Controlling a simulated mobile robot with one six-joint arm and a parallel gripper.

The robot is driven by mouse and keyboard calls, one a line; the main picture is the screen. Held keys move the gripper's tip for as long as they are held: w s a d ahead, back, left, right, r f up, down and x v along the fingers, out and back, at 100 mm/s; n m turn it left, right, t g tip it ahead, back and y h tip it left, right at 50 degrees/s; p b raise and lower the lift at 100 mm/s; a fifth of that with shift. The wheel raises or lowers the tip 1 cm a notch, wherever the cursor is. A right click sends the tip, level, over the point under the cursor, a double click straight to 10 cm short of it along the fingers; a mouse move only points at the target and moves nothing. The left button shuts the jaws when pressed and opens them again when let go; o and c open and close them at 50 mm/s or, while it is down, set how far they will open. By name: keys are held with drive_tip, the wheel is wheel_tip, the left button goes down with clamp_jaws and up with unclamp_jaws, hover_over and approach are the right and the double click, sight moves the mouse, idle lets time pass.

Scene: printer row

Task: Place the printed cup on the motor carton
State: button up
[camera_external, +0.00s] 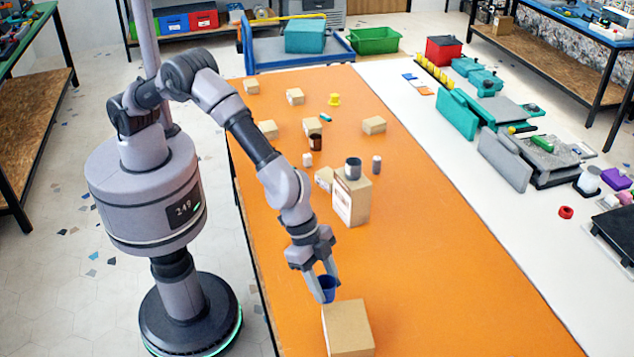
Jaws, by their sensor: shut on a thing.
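My gripper (327,281) points down and is shut on a small dark blue cup (329,291), which looks like the printed cup. The cup is upright at the back left edge of a large brown carton (350,327) at the front of the orange table. I cannot tell whether the cup touches this carton. A taller carton (351,203) with a white label stands farther back, with a grey cup (353,168) on top. I cannot tell from the picture which carton is the motor carton. The front carton's top looks bare.
Several small cartons (374,125), a brown jar (315,142), a yellow piece (334,99) and a grey cylinder (377,163) stand on the far half of the orange table (440,250). The table right of the front carton is clear.

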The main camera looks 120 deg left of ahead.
sight(328, 295)
drive_tip(key=shift+w+f, duration=0.25)
drive_tip(key=shift+w, duration=0.1)
drive_tip(key=shift+f+b, duration=0.55)
drive_tip(key=shift+f, duration=0.95)
drive_tip(key=shift+f, duration=0.15)
drive_tip(key=o, duration=1.3)
